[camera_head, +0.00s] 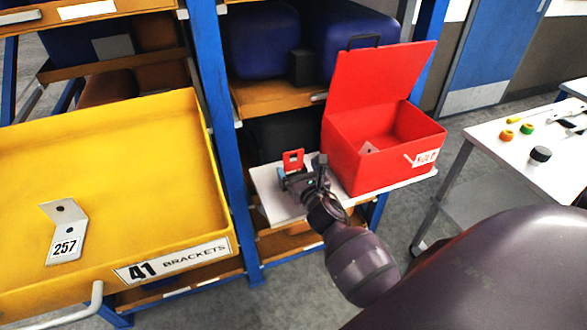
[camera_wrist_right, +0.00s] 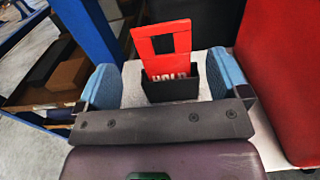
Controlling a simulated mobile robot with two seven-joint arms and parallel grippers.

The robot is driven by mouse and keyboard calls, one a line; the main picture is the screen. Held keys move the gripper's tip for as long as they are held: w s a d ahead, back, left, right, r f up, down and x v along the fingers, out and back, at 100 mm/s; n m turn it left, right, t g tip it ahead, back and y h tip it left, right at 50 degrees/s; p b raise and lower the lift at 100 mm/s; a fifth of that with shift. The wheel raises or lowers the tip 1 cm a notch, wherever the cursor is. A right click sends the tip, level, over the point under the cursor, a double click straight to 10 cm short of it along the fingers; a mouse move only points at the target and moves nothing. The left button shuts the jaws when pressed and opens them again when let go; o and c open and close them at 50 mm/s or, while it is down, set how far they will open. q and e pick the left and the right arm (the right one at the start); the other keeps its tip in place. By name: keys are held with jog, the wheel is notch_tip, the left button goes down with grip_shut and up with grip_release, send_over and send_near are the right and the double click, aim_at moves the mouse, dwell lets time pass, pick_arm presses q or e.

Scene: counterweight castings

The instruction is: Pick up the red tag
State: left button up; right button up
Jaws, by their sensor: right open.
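The red tag (camera_head: 293,153) stands upright on the white shelf board, left of the red box. In the right wrist view the red tag (camera_wrist_right: 163,64) has a square opening near its top and white lettering, partly hidden, at its foot. Its lower end sits in a small black holder (camera_wrist_right: 170,89). My right gripper (camera_head: 304,176) is at the tag. In the right wrist view my right gripper (camera_wrist_right: 164,82) is open, with one blue-padded finger on each side of the tag and holder, apart from both. My left gripper is not in view.
A blue rack post (camera_head: 221,120) rises on the left. A yellow bin (camera_head: 120,130) holds a bracket (camera_head: 66,232). A white table (camera_head: 510,160) stands right.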

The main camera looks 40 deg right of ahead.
aim_at(293, 162)
jog(key=shift+d+x, duration=0.15)
jog(key=shift+x, duration=1.1)
jog(key=shift+d+x, duration=0.1)
jog(key=shift+x, duration=1.1)
jog(key=shift+f, duration=0.15)
jog(key=c, duration=1)
